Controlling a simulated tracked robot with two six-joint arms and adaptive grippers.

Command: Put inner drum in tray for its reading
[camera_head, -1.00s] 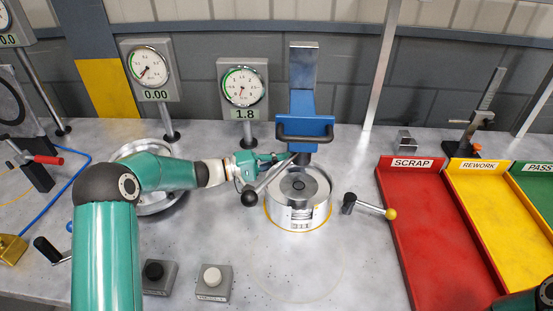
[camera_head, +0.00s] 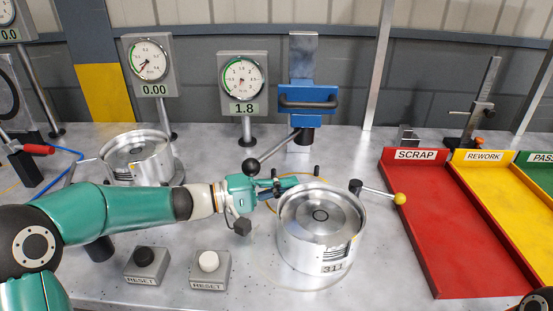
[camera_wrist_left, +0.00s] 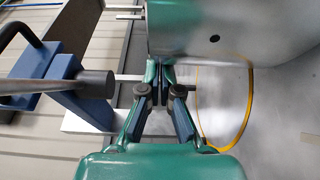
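A silver drum marked 311 (camera_head: 322,238) is right of centre in the head view, in front of the blue press (camera_head: 307,97). It looks raised above the bench. My left gripper (camera_head: 287,187) reaches its rear left rim, and its fingers seem shut on the drum's edge. In the left wrist view, the fingers (camera_wrist_left: 158,85) come close together at the drum's wall (camera_wrist_left: 215,35); their tips are partly hidden. The gauge (camera_head: 242,80) beside the press reads 1.8. The trays are red SCRAP (camera_head: 433,240), yellow REWORK (camera_head: 505,205) and green PASS (camera_head: 540,172). My right gripper is out of view.
Another silver drum (camera_head: 138,158) stands at the left station, whose gauge (camera_head: 150,62) reads 0.00. A yellow-knobbed lever (camera_head: 380,192) lies between the held drum and the SCRAP tray. Two RESET boxes (camera_head: 147,265) stand at the front. The press lever (camera_head: 268,157) slants over the gripper.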

